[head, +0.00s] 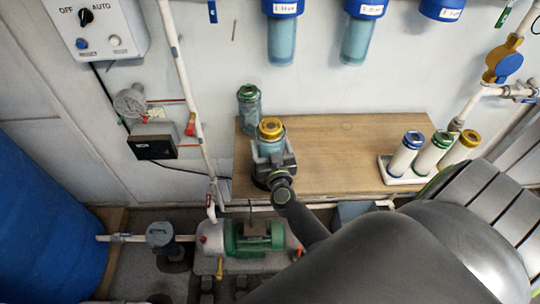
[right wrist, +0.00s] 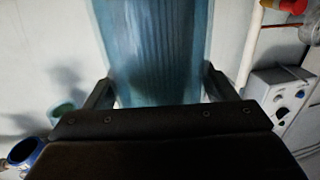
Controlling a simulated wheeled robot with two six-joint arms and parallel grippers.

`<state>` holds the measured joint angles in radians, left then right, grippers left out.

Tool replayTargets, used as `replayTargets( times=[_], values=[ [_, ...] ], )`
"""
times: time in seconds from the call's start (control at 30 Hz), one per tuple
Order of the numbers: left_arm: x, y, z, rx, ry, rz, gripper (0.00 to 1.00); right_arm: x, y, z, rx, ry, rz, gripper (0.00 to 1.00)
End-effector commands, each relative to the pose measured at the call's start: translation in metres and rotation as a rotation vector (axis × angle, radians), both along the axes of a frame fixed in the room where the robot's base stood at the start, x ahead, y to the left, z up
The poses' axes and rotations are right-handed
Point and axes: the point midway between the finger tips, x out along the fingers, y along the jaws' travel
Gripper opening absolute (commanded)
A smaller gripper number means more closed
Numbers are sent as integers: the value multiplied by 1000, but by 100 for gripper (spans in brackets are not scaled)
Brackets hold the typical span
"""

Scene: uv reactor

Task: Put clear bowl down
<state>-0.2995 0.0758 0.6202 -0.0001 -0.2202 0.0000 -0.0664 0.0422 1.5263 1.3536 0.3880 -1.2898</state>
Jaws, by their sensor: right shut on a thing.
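The clear bowl (head: 270,147), bluish and see-through with a yellow ring at its top, is upright at the left part of the wooden bench (head: 330,148). My right gripper (head: 275,160) is shut on it from the front. In the right wrist view the blue, ribbed wall of the bowl (right wrist: 155,50) fills the space between the two fingers (right wrist: 158,92). I cannot tell whether its base touches the bench, because the gripper hides it. My left gripper is not in view.
A second clear bowl (head: 249,106) with a green ring stands just behind, left. A white tray (head: 395,178) with three capped cartridges is at the bench's right. Blue-capped housings (head: 360,35) hang on the wall above. The bench middle is clear.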

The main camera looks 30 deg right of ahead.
Motion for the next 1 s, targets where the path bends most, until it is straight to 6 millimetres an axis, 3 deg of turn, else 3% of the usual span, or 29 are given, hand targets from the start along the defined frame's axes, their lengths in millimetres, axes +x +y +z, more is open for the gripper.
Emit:
replayTargets(
  times=[0.4,0.87,0.9,1.0],
  values=[
    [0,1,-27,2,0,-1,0,1,0,-36,-2,-5,0,31],
    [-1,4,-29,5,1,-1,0,1,0,-40,-1,-6,0,31],
    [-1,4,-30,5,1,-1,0,0,0,-44,0,0,1,79],
    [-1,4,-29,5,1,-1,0,0,0,-43,1,0,1,92]
  ],
)
